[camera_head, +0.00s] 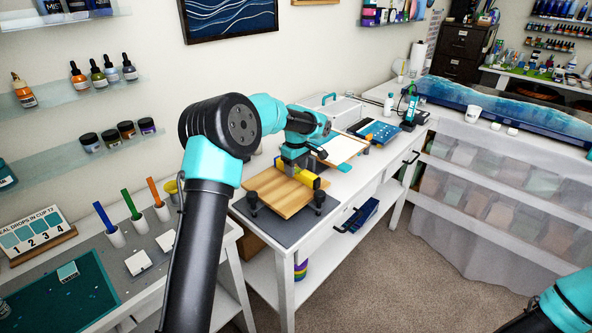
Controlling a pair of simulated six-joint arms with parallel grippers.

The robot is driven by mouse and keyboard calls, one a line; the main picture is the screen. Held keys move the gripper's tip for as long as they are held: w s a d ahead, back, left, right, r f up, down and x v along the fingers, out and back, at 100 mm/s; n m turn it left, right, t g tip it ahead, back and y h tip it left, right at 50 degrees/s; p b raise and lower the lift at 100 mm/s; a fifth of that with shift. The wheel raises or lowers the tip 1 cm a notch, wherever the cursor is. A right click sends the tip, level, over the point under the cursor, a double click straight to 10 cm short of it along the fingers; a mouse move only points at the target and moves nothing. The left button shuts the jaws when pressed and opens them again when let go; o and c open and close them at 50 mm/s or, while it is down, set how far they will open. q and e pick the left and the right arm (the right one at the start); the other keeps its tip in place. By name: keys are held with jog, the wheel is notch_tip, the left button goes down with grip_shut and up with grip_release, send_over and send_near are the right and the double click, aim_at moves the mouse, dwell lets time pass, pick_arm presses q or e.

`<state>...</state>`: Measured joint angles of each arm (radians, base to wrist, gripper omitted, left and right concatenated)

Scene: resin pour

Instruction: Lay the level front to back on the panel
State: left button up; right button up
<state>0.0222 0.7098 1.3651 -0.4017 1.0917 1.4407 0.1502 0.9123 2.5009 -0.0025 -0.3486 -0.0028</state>
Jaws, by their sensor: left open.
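The wooden panel (281,199) rests level on dark supports above a grey mat (268,229) on the white bench. The yellow level (309,180) is at the panel's far part, running from upper left to lower right in the picture. My left gripper (290,172) points down at the level's middle and hides that part. Its jaws are open and appear to straddle the level; whether they touch it is hidden. Only a piece of my right arm shows at the bottom right corner; its gripper is out of view.
A clipboard (340,149) and a blue board (374,131) lie farther back on the bench. Brushes or sticks in white cups (115,236) stand at left. Black knobbed supports (319,199) stand at the panel's near edge. The panel's near part is bare.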

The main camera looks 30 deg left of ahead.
aim_at(296, 167)
pick_arm(q)
notch_tip(296, 167, up, 12)
dwell(0.4)
jog(key=shift+d, duration=0.1)
dwell(0.5)
jog(key=s+d+f+m+y, duration=0.1)
jog(key=s+d+f+m, duration=0.2)
jog(key=d+m, duration=0.45)
jog(key=s+d+f+m, duration=0.3)
jog(key=s+d+m, duration=0.15)
jog(key=d, duration=0.55)
jog(key=s+a+f+n+g+h, duration=0.1)
jog(key=s+f+n+g, duration=0.15)
jog(key=s+f, duration=0.6)
jog(key=s+a+f+n+g+h, duration=0.15)
jog(key=s+f+g, duration=0.25)
jog(key=s, duration=0.9)
jog(key=s+a+f+n+g+h, duration=0.1)
jog(key=s+a+f+g+h, duration=0.15)
jog(key=s+f, duration=0.55)
notch_tip(296, 167, down, 16)
jog(key=w+m+t, duration=0.1)
jog(key=m+t, duration=0.4)
jog(key=t, duration=0.4)
jog(key=shift+d+m+t, duration=0.35)
jog(key=shift+m+t, duration=0.05)
